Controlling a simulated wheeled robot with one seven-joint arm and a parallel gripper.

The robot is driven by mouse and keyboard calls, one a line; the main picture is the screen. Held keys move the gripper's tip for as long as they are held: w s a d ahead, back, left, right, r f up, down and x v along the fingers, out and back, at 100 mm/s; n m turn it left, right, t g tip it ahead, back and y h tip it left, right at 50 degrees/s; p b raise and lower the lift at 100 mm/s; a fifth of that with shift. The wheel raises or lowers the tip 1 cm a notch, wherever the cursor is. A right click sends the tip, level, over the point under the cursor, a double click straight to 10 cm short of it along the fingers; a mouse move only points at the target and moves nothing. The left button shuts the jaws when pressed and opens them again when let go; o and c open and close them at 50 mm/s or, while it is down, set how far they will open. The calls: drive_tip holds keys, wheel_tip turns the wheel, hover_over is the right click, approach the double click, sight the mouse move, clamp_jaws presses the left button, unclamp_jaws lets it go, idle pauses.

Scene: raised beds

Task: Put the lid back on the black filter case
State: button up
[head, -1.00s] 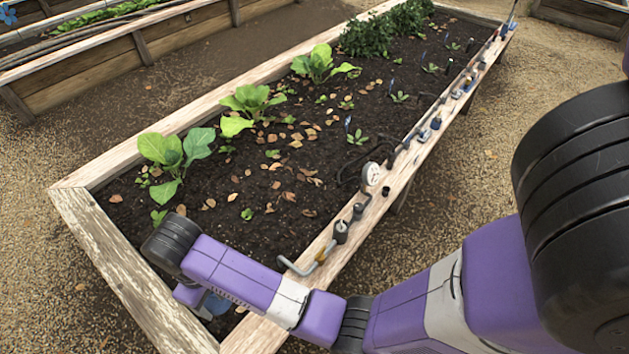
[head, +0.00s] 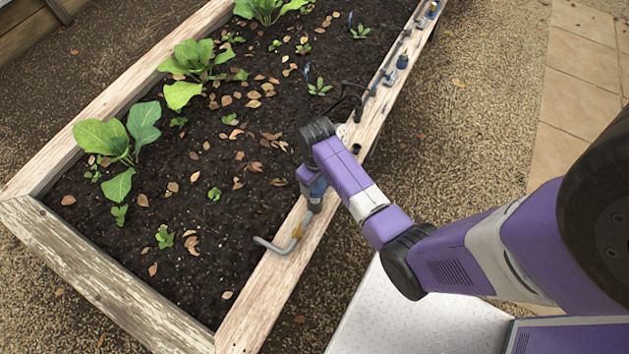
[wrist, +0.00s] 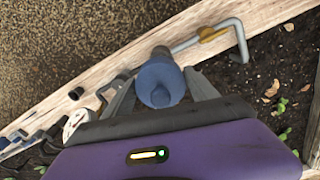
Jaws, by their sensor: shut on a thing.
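My gripper (wrist: 160,95) is shut on a blue-grey round lid (wrist: 158,82) with a raised centre, between its two grey fingers. In the head view my gripper (head: 314,192) points down over the near part of the bed's right-hand rail. A small dark cylinder, which looks like the black filter case (wrist: 161,52), shows just beyond the lid's edge in the wrist view. The lid hides most of it. The lid appears over or close to the case; I cannot tell whether they touch.
A bent grey pipe with an orange fitting (head: 281,247) lies close by on the rail (head: 262,300). A white round gauge (wrist: 77,121) and a short black cylinder (wrist: 76,93) stand on the other side. Soil, leaves and seedlings fill the bed (head: 200,240).

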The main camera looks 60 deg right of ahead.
drive_tip(key=shift+a+f+b, duration=0.1)
drive_tip(key=shift+f+b, duration=2.25)
drive_tip(key=shift+b, duration=0.1)
drive_tip(key=shift+w+f+b, duration=0.1)
drive_tip(key=shift+f+b, duration=0.3)
drive_tip(key=shift+f, duration=0.4)
drive_tip(key=shift+r+p, duration=0.1)
drive_tip(key=shift+p, duration=0.5)
drive_tip(key=shift+f+p, duration=0.25)
drive_tip(key=shift+p, duration=0.1)
idle(0.4)
drive_tip(key=o, duration=1.4)
